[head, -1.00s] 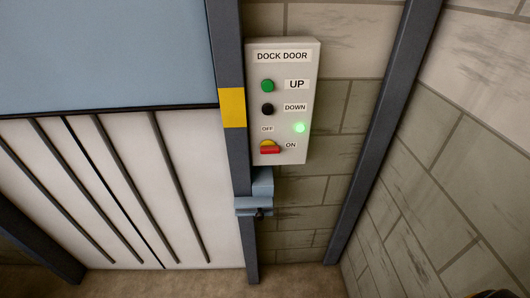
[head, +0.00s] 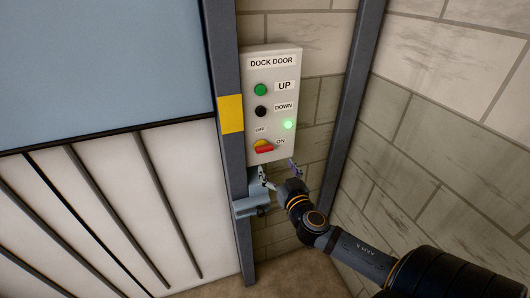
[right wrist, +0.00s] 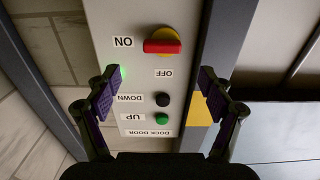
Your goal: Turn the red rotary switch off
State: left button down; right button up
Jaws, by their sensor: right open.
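The red rotary switch (head: 264,149) sits on a yellow disc low on the white DOCK DOOR control box (head: 290,66). Its red handle points to the ON label, and the green lamp (head: 288,125) is lit. In the right wrist view the switch (right wrist: 163,46) appears upside down, at the top, ahead of the jaws. My right gripper (head: 280,170) is open and empty, just below the box and apart from the switch. Its two fingers also show spread in the right wrist view (right wrist: 158,95). My left gripper is not in view.
A green UP button (head: 260,90) and a black DOWN button (head: 260,111) are above the switch. A grey-blue bracket (head: 252,204) juts from the dark door post below the box. A dark post and block wall (head: 440,130) stand to the right.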

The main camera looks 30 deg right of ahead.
aim_at(266, 151)
jog(key=p+x, duration=0.1)
jog(key=x, duration=0.3)
jog(key=p+x, duration=0.2)
jog(key=x, duration=0.2)
jog(key=shift+w+a+r, duration=0.1)
jog(key=shift+a+r, duration=0.1)
jog(key=shift+a, duration=0.05)
jog(key=shift+w+d+f, duration=0.15)
jog(key=shift+w, duration=0.2)
jog(key=c, duration=1.1)
jog(key=shift+c, duration=0.2)
